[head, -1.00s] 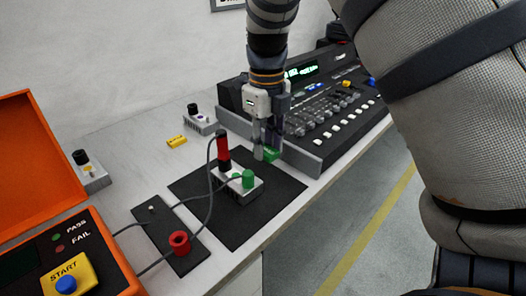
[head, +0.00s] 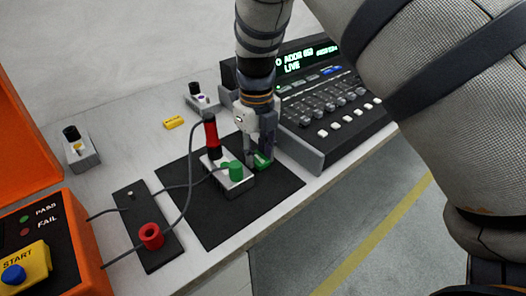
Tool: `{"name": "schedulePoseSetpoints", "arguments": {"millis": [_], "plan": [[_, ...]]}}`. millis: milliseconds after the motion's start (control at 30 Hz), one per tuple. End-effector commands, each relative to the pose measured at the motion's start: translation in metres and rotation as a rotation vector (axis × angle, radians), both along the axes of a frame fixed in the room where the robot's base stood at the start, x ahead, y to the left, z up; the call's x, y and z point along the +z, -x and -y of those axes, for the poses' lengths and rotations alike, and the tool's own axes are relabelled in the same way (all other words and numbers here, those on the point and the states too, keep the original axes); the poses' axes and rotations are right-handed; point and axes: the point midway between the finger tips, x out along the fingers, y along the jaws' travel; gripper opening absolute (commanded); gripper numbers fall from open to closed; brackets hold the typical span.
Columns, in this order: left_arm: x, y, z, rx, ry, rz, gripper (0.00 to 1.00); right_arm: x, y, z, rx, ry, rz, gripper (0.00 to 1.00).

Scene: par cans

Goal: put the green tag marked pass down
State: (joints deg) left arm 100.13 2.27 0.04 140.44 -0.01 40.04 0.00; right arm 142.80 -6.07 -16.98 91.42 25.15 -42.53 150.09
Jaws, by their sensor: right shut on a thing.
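The green tag (head: 263,161) is between the fingertips of my right gripper (head: 259,154), which is shut on it and points down. The fingers hide part of the tag, and its marking cannot be read. The tag is low over the far right part of the black mat (head: 217,222), right beside a small grey box (head: 240,184) with a green plug and a red-and-black plug in it. I cannot tell whether the tag touches the mat. My left gripper is not in view.
A lighting console (head: 330,112) stands just right of the gripper. A yellow tag (head: 174,122) and two grey knob boxes (head: 81,148) (head: 200,101) lie behind and left. An orange tester (head: 85,250) is at left, its cables crossing to the mat. The mat's front part is clear.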

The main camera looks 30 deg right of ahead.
Motion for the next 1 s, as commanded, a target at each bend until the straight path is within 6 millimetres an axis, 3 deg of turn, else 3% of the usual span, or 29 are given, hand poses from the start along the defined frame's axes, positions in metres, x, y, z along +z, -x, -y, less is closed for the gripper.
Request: {"name": "schedulePoseSetpoints", "arguments": {"millis": [267,300,333,633,767,1000], "plan": [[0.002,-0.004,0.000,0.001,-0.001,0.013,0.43,0.002,0.000,0.000,0.000,0.000,0.005,0.05],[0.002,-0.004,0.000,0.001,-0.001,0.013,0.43,0.002,0.000,0.000,0.000,0.000,0.006,0.34],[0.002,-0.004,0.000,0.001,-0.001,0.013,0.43,0.002,0.000,0.000,0.000,0.000,0.006,0.36],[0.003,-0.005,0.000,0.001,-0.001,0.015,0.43,0.005,0.000,0.000,0.000,-0.001,0.008,0.36],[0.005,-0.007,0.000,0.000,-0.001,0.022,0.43,0.030,-0.001,0.001,0.001,0.001,0.013,0.36],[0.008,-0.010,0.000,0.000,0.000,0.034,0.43,0.095,0.000,0.001,0.001,0.001,0.013,0.36]]}}
